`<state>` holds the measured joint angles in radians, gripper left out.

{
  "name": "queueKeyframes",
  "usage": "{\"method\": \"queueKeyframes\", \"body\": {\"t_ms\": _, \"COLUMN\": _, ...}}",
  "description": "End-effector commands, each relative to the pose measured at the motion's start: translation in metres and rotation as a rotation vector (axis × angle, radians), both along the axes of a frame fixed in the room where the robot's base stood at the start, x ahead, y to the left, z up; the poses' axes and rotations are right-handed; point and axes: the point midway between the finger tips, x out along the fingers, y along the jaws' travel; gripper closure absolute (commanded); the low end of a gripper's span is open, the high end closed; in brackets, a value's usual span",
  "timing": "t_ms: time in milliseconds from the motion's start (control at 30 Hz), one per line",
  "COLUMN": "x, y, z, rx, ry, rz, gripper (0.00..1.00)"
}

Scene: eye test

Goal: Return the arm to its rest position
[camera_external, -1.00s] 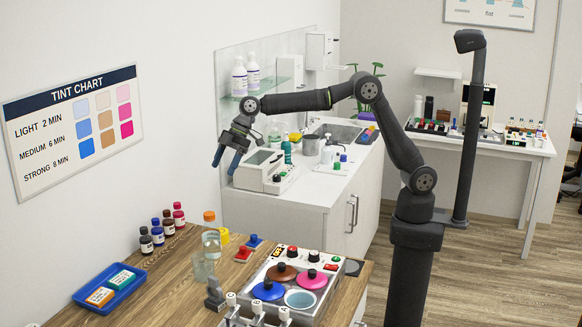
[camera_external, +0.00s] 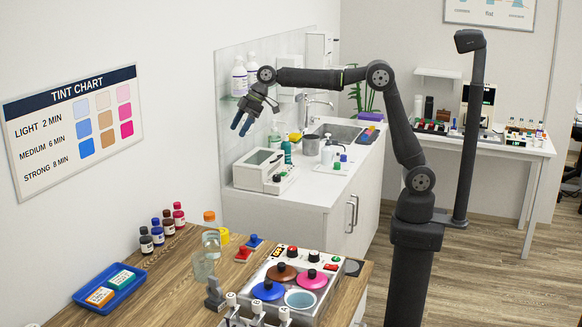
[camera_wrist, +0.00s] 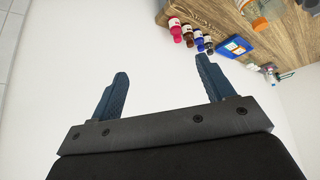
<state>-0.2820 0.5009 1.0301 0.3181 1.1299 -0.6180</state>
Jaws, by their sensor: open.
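My gripper (camera_external: 241,126) is raised in the air in the external view, above and a little left of the white device with a screen (camera_external: 259,168) on the back counter. Its blue fingers point down and to the left. In the wrist view, my gripper (camera_wrist: 161,85) shows two blue fingers spread wide apart with nothing between them, only plain white wall behind. My arm reaches left from its upright column, with the elbow high.
The wooden table (camera_external: 188,254) holds a tinting unit with coloured lids (camera_external: 283,279), a blue tray (camera_external: 109,289) and several small bottles (camera_external: 168,222). A clear panel with bottles on a shelf (camera_external: 240,76) stands close behind my gripper. The air above the wooden table is free.

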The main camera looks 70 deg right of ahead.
Motion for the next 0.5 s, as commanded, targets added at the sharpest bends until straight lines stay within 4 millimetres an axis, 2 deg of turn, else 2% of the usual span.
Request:
{"method": "queueKeyframes", "body": {"t_ms": 33, "x": 0.004, "y": -0.012, "z": -0.001, "rx": 0.000, "ry": 0.000, "rz": -0.017, "gripper": 0.26}}
{"method": "queueKeyframes", "body": {"t_ms": 500, "x": 0.027, "y": -0.102, "z": -0.005, "rx": 0.001, "ry": 0.001, "rz": -0.146, "gripper": 0.26}}
